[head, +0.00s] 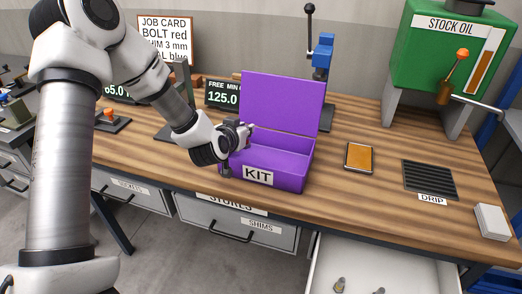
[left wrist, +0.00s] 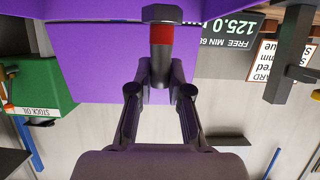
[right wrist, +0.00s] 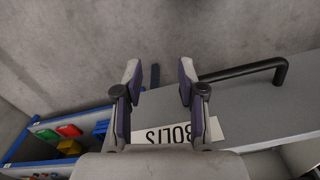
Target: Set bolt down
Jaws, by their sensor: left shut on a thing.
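The bolt (left wrist: 162,14), with a dark hex head and a red band, is between the fingers of my left gripper (left wrist: 160,72). Its head points to the top of the left wrist view, close to purple box surfaces; I cannot tell if it touches them. In the head view my left gripper (head: 243,136) is at the left end of the purple KIT box (head: 290,178), whose lid (head: 283,103) stands open; the bolt is barely discernible there. My right gripper (right wrist: 158,82) is open and empty near the BOLTS drawer (right wrist: 240,105) and its handle (right wrist: 245,73).
A job card (head: 165,38) and a 125.0 display (head: 222,95) stand behind. An orange-faced device (head: 359,157), drip grate (head: 430,176) and green oil tank (head: 437,50) are to the right. An open drawer (head: 370,265) below holds bolts. Bench between box and device is clear.

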